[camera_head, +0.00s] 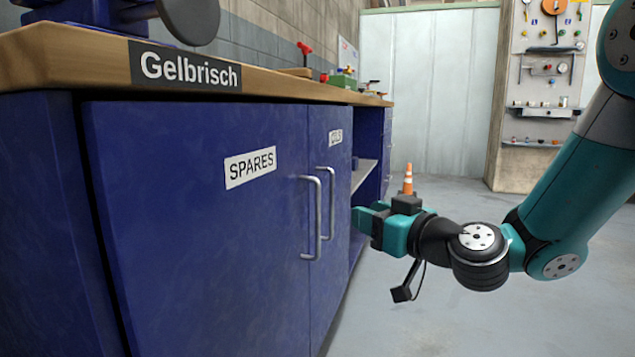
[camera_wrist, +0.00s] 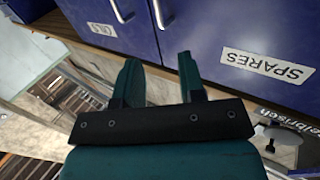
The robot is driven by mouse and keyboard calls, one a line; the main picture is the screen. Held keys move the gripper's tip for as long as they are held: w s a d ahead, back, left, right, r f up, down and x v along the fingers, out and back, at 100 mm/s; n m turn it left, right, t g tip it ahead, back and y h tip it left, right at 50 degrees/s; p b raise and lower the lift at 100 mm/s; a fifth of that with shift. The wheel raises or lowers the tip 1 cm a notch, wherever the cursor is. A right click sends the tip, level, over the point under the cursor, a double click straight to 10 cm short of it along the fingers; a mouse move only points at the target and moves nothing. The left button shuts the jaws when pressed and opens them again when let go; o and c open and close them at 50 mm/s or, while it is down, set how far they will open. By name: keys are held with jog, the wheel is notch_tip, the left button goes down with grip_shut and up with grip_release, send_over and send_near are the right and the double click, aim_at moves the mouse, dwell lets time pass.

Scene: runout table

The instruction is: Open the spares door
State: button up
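The spares door (camera_head: 205,220) is a blue cabinet door with a white SPARES label (camera_head: 250,167), and it looks shut. Its silver vertical handle (camera_head: 313,217) is at the door's right edge, beside the handle of the neighbouring door. In the wrist view the spares door (camera_wrist: 245,35) is at upper right, with its handle (camera_wrist: 160,14) at the top. My gripper (camera_head: 362,220) is teal, to the right of the handles and apart from them in the head view. In the wrist view its two fingers (camera_wrist: 159,75) are spread with nothing between them.
The neighbouring door (camera_head: 333,170) has its own handle (camera_head: 327,203) and a small label. A wooden worktop (camera_head: 200,75) marked Gelbrisch runs above the doors. Open shelves (camera_head: 362,175) lie beyond. An orange cone (camera_head: 408,180) shows behind my gripper. Grey floor (camera_head: 450,325) in front is clear.

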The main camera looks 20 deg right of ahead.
aim_at(319, 196)
jog(key=p+x, duration=1)
jog(key=x, duration=0.4)
jog(key=shift+d, duration=0.1)
jog(key=shift+w+f, duration=0.1)
jog(key=shift+w, duration=0.5)
grip_shut()
